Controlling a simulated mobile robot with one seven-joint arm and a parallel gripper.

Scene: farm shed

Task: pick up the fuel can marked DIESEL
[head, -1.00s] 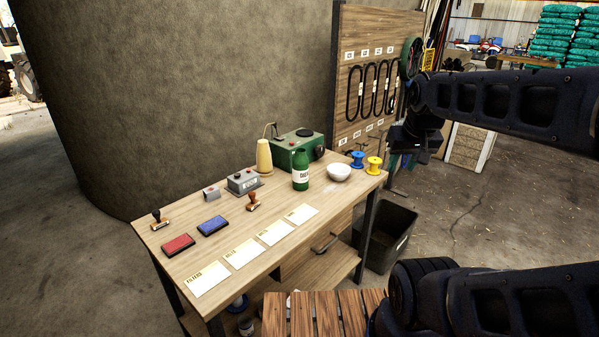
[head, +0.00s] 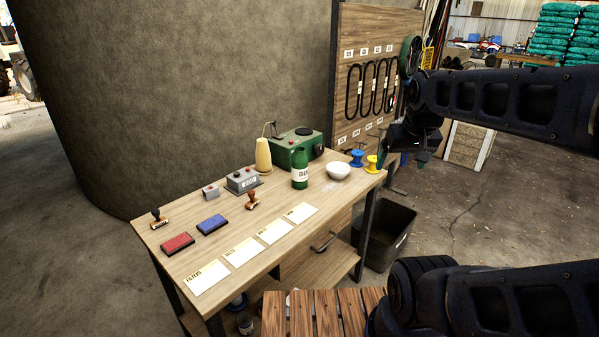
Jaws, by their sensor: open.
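The label's print is too small to read surely. My gripper (head: 404,160) hangs in the air past the bench's right end, well to the right of the can and apart from it. It is open, and I see nothing held in it. The arm partly hides the jaws.
A white bowl (head: 338,170), a blue spool (head: 356,158) and a yellow spool (head: 372,163) stand between can and gripper. A green machine (head: 296,147) and a cream cone (head: 263,155) stand behind the can. Paper cards lie in front.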

